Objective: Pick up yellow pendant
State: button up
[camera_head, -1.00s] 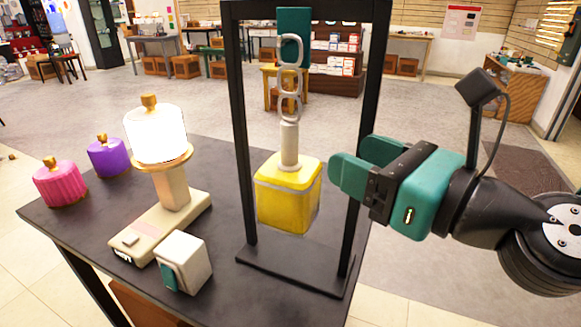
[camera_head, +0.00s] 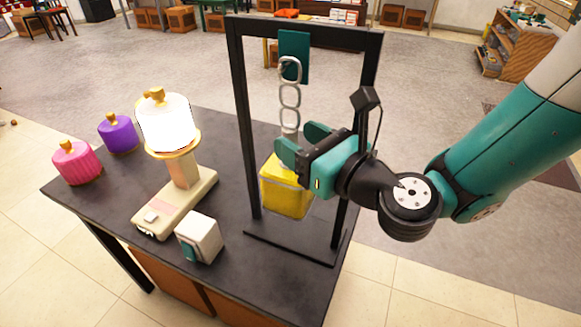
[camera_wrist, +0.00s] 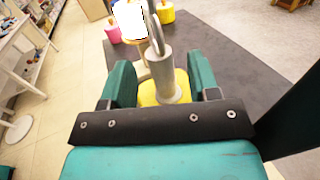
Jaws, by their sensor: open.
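The yellow pendant (camera_head: 285,190) hangs by a grey stem and chain (camera_head: 290,97) from the top of a black frame (camera_head: 243,130). It is a yellow cube-like shade. My gripper (camera_head: 300,142) is open at the height of the stem, just above the shade, and partly hides the stem. In the wrist view the two green fingers stand on either side of the grey stem (camera_wrist: 162,78), with the yellow shade (camera_wrist: 182,82) below and beyond. I see gaps between the fingers and the stem there.
A lit white lamp (camera_head: 166,124) on a beige base, a small white box (camera_head: 199,237), and pink (camera_head: 77,163) and purple (camera_head: 118,134) shades stand left on the dark table (camera_head: 110,195). The frame's posts flank the pendant closely.

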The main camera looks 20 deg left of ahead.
jog(key=shift+w+a+r+p, duration=0.15)
jog(key=shift+w+a+p, duration=0.1)
jog(key=shift+a+p, duration=0.2)
jog(key=shift+w+a+r+p, duration=0.1)
jog(key=shift+w+a+p, duration=0.1)
jog(key=shift+a+p, duration=0.2)
jog(key=shift+w+a+f, duration=0.15)
jog(key=shift+a+f, duration=0.1)
jog(key=shift+a, duration=0.05)
grip_shut()
